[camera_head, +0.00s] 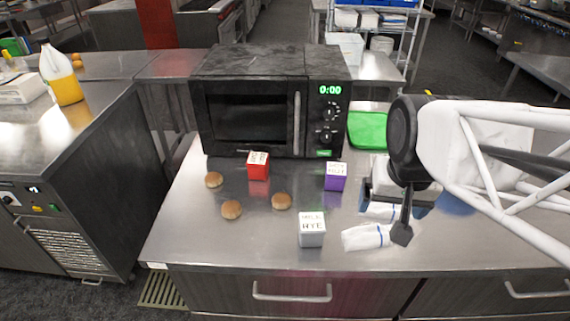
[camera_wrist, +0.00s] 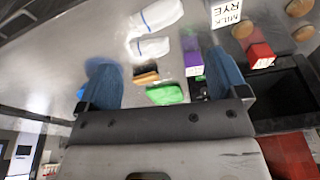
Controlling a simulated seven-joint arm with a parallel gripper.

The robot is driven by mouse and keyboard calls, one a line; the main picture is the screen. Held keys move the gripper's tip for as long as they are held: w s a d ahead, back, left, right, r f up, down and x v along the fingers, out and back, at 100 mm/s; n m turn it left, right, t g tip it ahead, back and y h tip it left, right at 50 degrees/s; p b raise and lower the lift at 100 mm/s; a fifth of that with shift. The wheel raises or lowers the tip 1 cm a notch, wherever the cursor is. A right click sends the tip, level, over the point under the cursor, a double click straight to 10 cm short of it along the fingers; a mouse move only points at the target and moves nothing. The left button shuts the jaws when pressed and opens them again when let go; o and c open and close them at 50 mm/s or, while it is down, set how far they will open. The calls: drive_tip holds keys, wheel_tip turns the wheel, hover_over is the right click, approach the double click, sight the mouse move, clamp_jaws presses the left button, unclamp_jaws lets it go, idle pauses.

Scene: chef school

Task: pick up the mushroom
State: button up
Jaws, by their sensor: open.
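Three round brown pieces, like mushroom caps or small buns, lie on the steel counter in the head view: one at the back left (camera_head: 214,180), one at the front left (camera_head: 231,210) and one to the right (camera_head: 281,201). I cannot tell for sure which is a mushroom. They also show at the top right of the wrist view (camera_wrist: 243,28). My gripper (camera_wrist: 160,62) is open, its two blue fingers wide apart with nothing held. It hangs over the right part of the counter, well away from the brown pieces.
A black microwave (camera_head: 255,110) stands behind. A red box (camera_head: 258,170), a purple box (camera_head: 335,180) and a white box marked MILK RYE (camera_head: 312,235) stand on the counter. White cloths (camera_head: 367,238) and a green item (camera_head: 367,130) lie to the right. The counter's front left is clear.

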drive_tip(key=w+a+f+m+g, duration=0.1)
drive_tip(key=w+a+f+m, duration=0.15)
drive_tip(key=w+a, duration=0.35)
drive_tip(key=w+a+f+m, duration=0.2)
drive_tip(key=w+a+f, duration=0.1)
drive_tip(key=w, duration=0.5)
drive_tip(key=m+g, duration=0.1)
drive_tip(key=m, duration=0.3)
hover_over(283, 195)
drive_tip(key=shift+n, duration=0.25)
wheel_tip(283, 195, down, 9)
drive_tip(key=shift+s+d+f, duration=0.1)
drive_tip(key=shift+f, duration=0.05)
drive_tip(key=shift+a+f, duration=0.2)
drive_tip(key=shift+a, duration=0.05)
drive_tip(key=shift+f, duration=0.1)
drive_tip(key=shift+f, duration=1.2)
drive_tip(key=shift+f, duration=0.1)
drive_tip(key=shift+d+f, duration=0.2)
drive_tip(key=shift+f, duration=2.3)
drive_tip(key=shift+c, duration=0.3)
